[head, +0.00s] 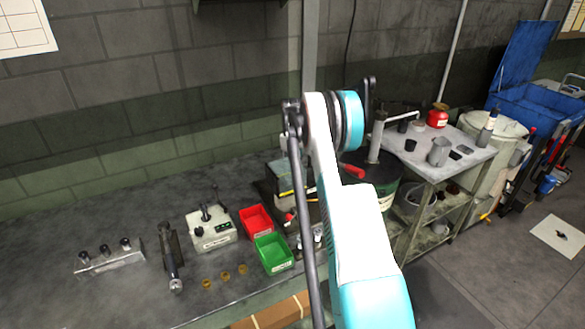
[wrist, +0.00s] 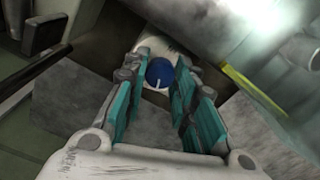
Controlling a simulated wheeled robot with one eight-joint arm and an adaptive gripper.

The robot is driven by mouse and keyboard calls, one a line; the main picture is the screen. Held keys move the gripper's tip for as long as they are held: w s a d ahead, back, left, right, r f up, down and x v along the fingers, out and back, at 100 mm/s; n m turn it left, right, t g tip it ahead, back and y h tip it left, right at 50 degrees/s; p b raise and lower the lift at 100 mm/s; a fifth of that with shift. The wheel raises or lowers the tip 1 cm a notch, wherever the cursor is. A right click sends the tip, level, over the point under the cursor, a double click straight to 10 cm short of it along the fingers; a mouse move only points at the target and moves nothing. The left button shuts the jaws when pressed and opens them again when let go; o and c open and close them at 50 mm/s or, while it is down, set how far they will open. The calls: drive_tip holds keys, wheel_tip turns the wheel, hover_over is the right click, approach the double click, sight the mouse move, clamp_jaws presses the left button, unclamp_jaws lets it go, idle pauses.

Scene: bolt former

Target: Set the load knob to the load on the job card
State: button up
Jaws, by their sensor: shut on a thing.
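A round blue knob (wrist: 160,72) with a white pointer line shows in the wrist view, on a pale round base (wrist: 156,46). I take it as the load knob. Its pointer aims roughly down in the picture. My gripper (wrist: 163,82) has its teal fingers on either side of the knob and is shut on it. No scale or numbers are readable around the knob. In the head view my own arm hides the gripper and the knob. I cannot tell which paper is the job card; no load value is readable.
In the head view, a red bin (head: 256,221) and a green bin (head: 273,254) stand left of my arm. A pale box with a lever (head: 211,229) and several brass rings (head: 226,276) are beside them. In the wrist view, a yellow strip (wrist: 252,88) lies right of the fingers.

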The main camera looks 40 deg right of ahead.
drive_tip(key=shift+n, duration=0.9)
drive_tip(key=o, duration=0.8)
wheel_tip(320, 180, up, 12)
idle(0.4)
